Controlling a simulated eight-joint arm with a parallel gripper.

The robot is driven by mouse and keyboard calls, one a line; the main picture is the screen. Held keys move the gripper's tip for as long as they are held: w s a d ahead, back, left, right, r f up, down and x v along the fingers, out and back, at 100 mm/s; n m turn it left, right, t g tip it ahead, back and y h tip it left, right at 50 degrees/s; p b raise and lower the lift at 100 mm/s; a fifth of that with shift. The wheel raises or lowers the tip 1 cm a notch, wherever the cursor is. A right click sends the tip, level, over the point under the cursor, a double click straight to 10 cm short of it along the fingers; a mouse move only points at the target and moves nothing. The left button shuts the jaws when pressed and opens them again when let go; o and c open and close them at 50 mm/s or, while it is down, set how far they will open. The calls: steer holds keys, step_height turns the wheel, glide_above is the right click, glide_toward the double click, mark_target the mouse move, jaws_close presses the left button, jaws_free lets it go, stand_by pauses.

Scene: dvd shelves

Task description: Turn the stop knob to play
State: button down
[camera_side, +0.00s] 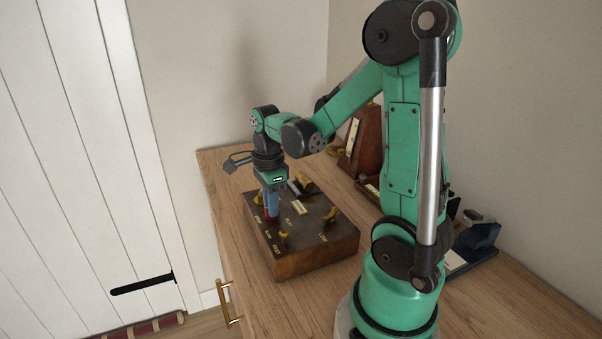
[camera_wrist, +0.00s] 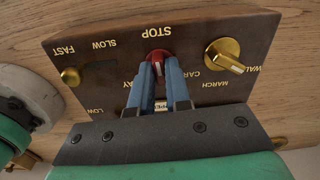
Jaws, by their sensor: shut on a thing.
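A dark control box with a wooden body (camera_side: 315,262) sits on the wooden counter, and its dark top plate also shows in the wrist view (camera_wrist: 110,50). The red stop knob (camera_wrist: 158,54) has a pale mark on it and sits just below the gold STOP lettering (camera_wrist: 159,32). My gripper (camera_wrist: 160,68) has its blue fingers closed on the two sides of this knob. In the side view my gripper (camera_side: 271,211) points down at the box's left part. The fingers partly cover the knob and the PLAY lettering.
A brass knob (camera_wrist: 229,56) stands to the right of the red knob, beside WALK and MARCH. A brass lever (camera_wrist: 70,76) is on the left by FAST and SLOW. A wooden metronome-like object (camera_side: 360,143) stands behind. The counter in front is clear.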

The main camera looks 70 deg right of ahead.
steer(key=n, duration=0.6)
steer(key=shift+n, duration=0.3)
steer(key=n, duration=0.3)
steer(key=shift+n, duration=0.4)
steer(key=n, duration=0.3)
steer(key=shift+n, duration=0.3)
steer(key=n, duration=0.4)
steer(key=shift+n, duration=2.5)
steer(key=c, duration=0.8)
jaws_free()
steer(key=shift+c, duration=0.2)
